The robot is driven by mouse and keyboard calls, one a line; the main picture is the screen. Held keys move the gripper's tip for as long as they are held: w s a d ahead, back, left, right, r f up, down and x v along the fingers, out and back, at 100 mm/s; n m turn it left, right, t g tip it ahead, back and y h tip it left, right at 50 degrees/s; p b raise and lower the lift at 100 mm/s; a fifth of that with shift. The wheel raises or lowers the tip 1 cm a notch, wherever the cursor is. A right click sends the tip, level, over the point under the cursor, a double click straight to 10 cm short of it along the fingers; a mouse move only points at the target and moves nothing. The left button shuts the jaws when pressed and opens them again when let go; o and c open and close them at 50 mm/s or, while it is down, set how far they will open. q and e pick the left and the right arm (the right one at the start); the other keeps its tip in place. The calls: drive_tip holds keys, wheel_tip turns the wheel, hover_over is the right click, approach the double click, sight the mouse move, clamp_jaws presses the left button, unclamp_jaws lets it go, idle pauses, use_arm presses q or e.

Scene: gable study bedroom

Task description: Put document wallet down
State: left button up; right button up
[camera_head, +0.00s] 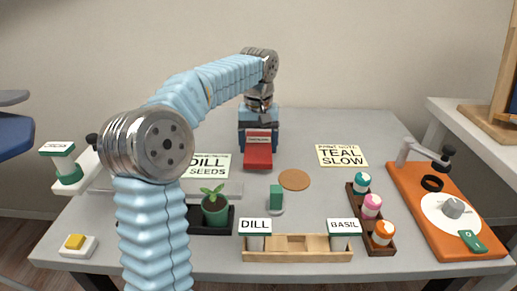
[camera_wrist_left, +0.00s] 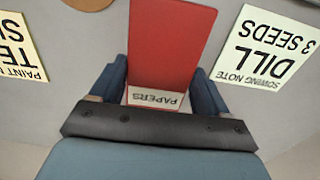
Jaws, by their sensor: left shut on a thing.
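The document wallet is red with a white PAPERS label. In the head view the wallet (camera_head: 257,158) is at the back middle of the grey table, below my left gripper (camera_head: 258,138). In the left wrist view the wallet (camera_wrist_left: 168,45) lies between the two blue fingers of my left gripper (camera_wrist_left: 158,72), which is shut on its labelled end. The red part extends out past the fingertips. I cannot tell whether its lower edge touches the tabletop (camera_head: 320,200). My right gripper is not in view.
A DILL SEEDS note (camera_head: 208,166) lies left of the wallet, partly behind my arm. A TEAL SLOW note (camera_head: 342,156) and a round cork mat (camera_head: 294,180) lie to its right. Nearer are a potted plant (camera_head: 215,212), a wooden tray (camera_head: 297,255), paint pots (camera_head: 371,206) and an orange board (camera_head: 425,200).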

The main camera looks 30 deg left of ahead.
sight(258, 151)
use_arm(q)
drive_tip(key=shift+s+d+f, duration=0.1)
drive_tip(key=shift+f, duration=0.85)
drive_tip(key=shift+f, duration=0.2)
drive_tip(key=o, duration=1.1)
drive_tip(key=shift+r, duration=0.1)
wheel_tip(258, 151, up, 14)
drive_tip(key=s+d, duration=0.1)
drive_tip(key=f, duration=0.4)
drive_tip(key=f+b, duration=0.1)
drive_tip(key=f, duration=0.9)
drive_tip(key=shift+s+f, duration=0.1)
drive_tip(key=shift+s, duration=0.2)
